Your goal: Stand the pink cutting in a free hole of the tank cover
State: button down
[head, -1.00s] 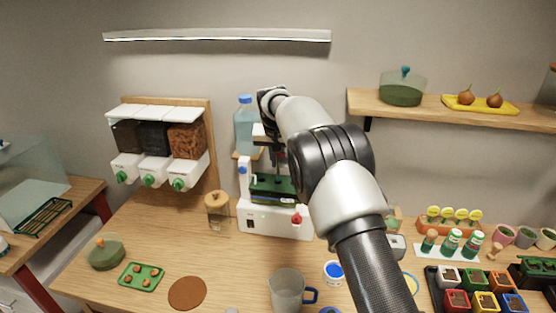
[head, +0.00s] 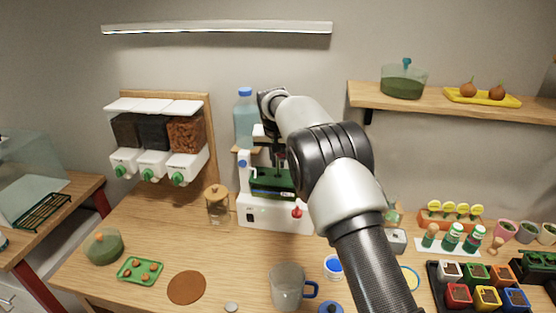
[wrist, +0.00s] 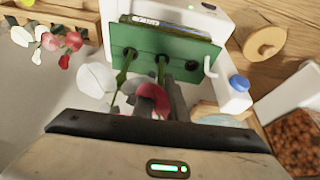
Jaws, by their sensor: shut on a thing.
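The green tank cover (wrist: 145,43) fills the upper middle of the wrist view, with a row of dark holes. It also shows in the head view (head: 270,181), partly behind my arm. My gripper (wrist: 174,98) is shut on the pink cutting (wrist: 154,97), whose pink-red bloom shows between the fingers. Its green stem points at the middle hole; I cannot tell whether the tip is inside. A white-leaved cutting (wrist: 96,79) has its stem at the left hole. The right hole looks empty. In the head view my arm hides the held cutting.
A pink bloom and white leaves (wrist: 62,42) lie at the left of the wrist view. A glass jar (head: 217,204) and a clear mug (head: 287,285) stand on the table nearby.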

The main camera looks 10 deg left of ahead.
jog(key=shift+f+b, duration=0.4)
jog(key=shift+f, duration=0.4)
jog(key=c, duration=1.3)
grip_release()
jog(key=shift+r, duration=0.15)
jog(key=shift+r+p, duration=1.65)
jog(key=shift+r, duration=1.75)
